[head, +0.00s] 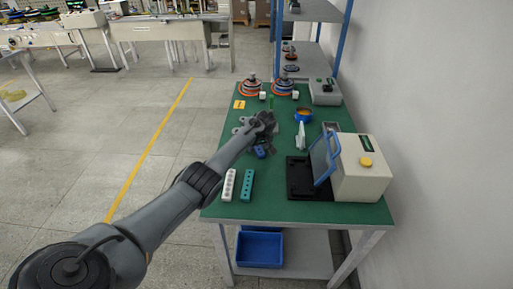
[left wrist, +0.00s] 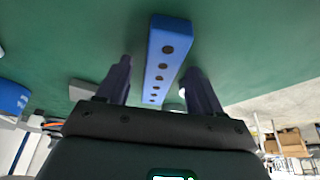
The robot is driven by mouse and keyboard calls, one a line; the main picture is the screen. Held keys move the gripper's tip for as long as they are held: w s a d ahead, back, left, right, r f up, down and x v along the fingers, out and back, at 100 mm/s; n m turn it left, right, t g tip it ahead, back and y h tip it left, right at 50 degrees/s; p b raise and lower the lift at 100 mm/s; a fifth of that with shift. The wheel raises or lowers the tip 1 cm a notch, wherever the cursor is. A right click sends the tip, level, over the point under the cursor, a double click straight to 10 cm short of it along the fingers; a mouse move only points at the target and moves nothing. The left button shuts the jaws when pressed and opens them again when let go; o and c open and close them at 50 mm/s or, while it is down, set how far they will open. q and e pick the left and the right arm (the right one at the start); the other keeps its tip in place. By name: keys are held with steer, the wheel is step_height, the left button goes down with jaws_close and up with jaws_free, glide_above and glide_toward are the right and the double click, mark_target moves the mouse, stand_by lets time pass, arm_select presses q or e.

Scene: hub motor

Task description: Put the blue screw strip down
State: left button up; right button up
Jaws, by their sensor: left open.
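The blue screw strip (left wrist: 163,52) is a long blue bar with a row of dark round holes. In the left wrist view it lies between the fingers of my left gripper (left wrist: 158,76), with a gap on both sides. The green table top is behind it. My left gripper is open. In the head view my left gripper (head: 267,140) is low over the table, and part of the blue strip (head: 260,152) shows just below it. The gripper hides the rest. My right gripper is not in view.
A white strip (head: 229,185) and a teal strip (head: 247,185) lie near the front left of the green table (head: 270,210). A machine with a blue handle (head: 360,168) stands at the right. Round stacks (head: 283,87), a blue bowl (head: 303,115) and a white bottle (head: 301,137) stand nearby.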

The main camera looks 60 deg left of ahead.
arm_select(q)
jaws_close()
steer(key=shift+r, duration=0.15)
